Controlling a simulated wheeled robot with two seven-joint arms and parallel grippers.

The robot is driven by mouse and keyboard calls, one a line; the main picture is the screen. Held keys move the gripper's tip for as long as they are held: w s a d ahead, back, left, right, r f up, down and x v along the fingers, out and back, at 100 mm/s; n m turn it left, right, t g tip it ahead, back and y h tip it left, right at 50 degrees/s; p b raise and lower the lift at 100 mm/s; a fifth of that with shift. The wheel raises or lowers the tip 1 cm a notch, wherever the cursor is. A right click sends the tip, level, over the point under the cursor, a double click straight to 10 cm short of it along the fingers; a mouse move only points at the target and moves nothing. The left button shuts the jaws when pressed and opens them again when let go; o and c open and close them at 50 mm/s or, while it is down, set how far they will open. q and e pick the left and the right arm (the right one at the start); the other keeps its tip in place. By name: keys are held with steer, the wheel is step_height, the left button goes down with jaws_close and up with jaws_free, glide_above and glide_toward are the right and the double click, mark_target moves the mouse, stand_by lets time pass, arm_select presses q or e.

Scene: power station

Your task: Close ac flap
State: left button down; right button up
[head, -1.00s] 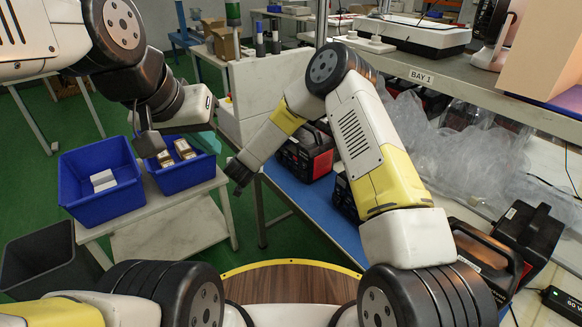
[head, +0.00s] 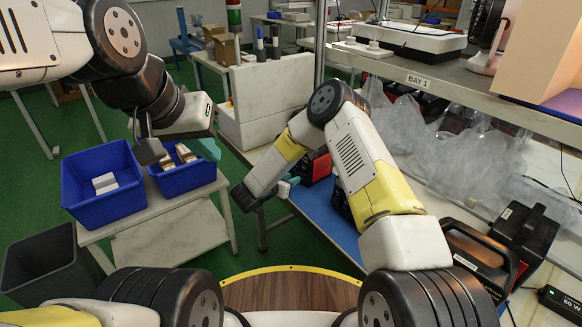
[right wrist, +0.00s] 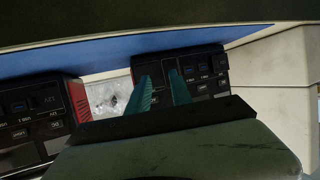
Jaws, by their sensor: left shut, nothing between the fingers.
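A black and red power station (head: 318,166) stands on the blue mat (head: 318,200), partly hidden by my right arm. A second dark unit (head: 341,203) sits nearer, mostly hidden. In the right wrist view, one front panel with sockets and labels (right wrist: 205,75) lies behind my fingers, and a red-sided unit (right wrist: 40,118) is at the left. I cannot make out the flap or its position. My right gripper (head: 287,187), also in the right wrist view (right wrist: 162,88), is open with its teal fingers apart, before that panel. My left gripper (head: 207,149) is shut and empty above the blue bins.
Two blue bins (head: 80,205) with small boxes stand on a white side table (head: 150,222). A shelf marked BAY 1 (head: 470,88) overhangs the bench at right, with clear plastic bags (head: 440,150) below. More black units (head: 470,243) sit at the near right.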

steer(key=shift+w+d+f, duration=0.1)
steer(key=shift+w+d, duration=0.05)
steer(key=shift+w, duration=0.1)
jaws_close()
stand_by(1.4)
